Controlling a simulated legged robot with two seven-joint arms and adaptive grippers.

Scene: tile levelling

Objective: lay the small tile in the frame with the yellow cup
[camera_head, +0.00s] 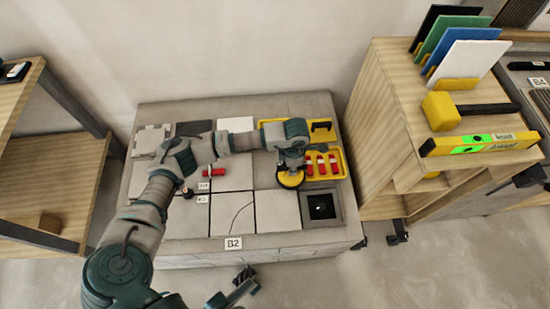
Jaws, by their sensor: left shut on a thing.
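My left gripper (291,160) is shut on the yellow cup (290,180), a round yellow disc with a dark centre. The cup is just above and left of the square dark frame (335,219) at the front right of the grey worktop. The frame's recess is black, with a small pale spot inside. I cannot make out a small tile under the cup, nor whether the cup touches the surface below. My left arm hides part of the worktop behind it.
Pale grey tiles (277,213) cover the worktop (271,240), one with a curved line. A yellow tray (343,162) with red-handled items lies behind the frame. A wooden shelf (377,150) at the right holds coloured panels, a mallet and a yellow level (480,144). Another shelf stands left.

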